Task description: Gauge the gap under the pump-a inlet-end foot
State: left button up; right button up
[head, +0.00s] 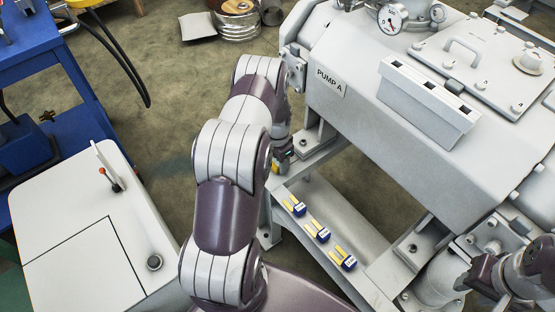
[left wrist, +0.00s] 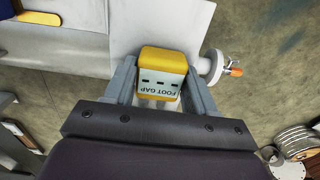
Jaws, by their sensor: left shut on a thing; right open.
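Pump A (head: 350,110), a large white casing with its name plate, stands on a white base frame. A bolted foot (head: 312,138) sits at its left end; I cannot see the gap under it. My left gripper (head: 281,163) is beside that foot, mostly behind my own arm. In the left wrist view my left gripper (left wrist: 162,98) is shut on a yellow gauge labelled FOOT GAP (left wrist: 161,72). The gauge's far end and any contact with the foot are hidden. My right gripper (head: 468,283) is at the lower right, open, its fingers hard to make out.
Three blue-and-yellow pieces (head: 318,232) lie in a row on the frame's rail. A white cabinet (head: 85,235) with a red-tipped lever and a blue cart (head: 75,110) stand at left. A coil drum (head: 237,22) is on the floor behind. A pressure gauge (head: 392,18) tops the pump.

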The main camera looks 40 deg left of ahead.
pick_arm(q)
jog(key=shift+w+d+b, duration=0.25)
jog(key=shift+w+b, duration=0.15)
jog(key=shift+w, duration=0.55)
dwell(0.5)
jog(key=shift+w+d+b, duration=0.3)
jog(key=shift+w, duration=0.65)
dwell(0.4)
jog(key=shift+w+d, duration=0.1)
jog(key=shift+w, duration=0.35)
jog(key=o, duration=1.2)
